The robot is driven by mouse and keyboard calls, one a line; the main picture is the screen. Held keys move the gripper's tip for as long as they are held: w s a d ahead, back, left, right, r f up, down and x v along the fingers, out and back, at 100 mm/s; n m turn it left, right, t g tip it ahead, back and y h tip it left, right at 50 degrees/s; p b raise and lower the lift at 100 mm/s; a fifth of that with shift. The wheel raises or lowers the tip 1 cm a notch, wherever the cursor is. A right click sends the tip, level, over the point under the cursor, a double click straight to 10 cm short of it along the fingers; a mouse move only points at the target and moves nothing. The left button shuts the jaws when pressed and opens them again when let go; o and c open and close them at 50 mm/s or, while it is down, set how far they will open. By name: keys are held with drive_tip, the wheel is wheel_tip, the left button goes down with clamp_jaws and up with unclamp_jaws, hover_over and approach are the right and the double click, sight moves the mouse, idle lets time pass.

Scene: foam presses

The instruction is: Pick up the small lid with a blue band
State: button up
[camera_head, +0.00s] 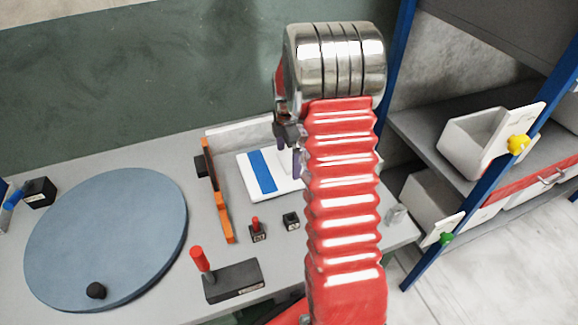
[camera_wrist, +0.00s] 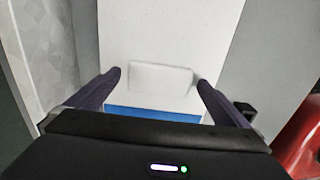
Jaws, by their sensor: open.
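The small lid is a white flat panel with a blue band (camera_head: 262,171) lying on the grey bench, partly hidden behind my arm in the head view. In the wrist view the white lid (camera_wrist: 170,35) fills the middle, with its blue band along the lower part. A pale raised grip (camera_wrist: 160,79) on the lid shows between my fingertips. My gripper (camera_head: 295,158) is above the lid's right part, with dark purple fingers pointing down. In the wrist view my gripper (camera_wrist: 160,82) is open, one finger on each side of the grip. Whether they touch it I cannot tell.
An orange upright frame (camera_head: 216,190) stands left of the lid. A small red-knobbed block (camera_head: 257,230), a small black block (camera_head: 291,220) and a black base with a red handle (camera_head: 233,281) are in front. A large blue disc (camera_head: 110,240) lies left. A blue-framed shelf with white bins (camera_head: 470,140) stands right.

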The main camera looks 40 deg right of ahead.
drive_tip(key=shift+c, duration=0.3)
drive_tip(key=c, duration=1.1)
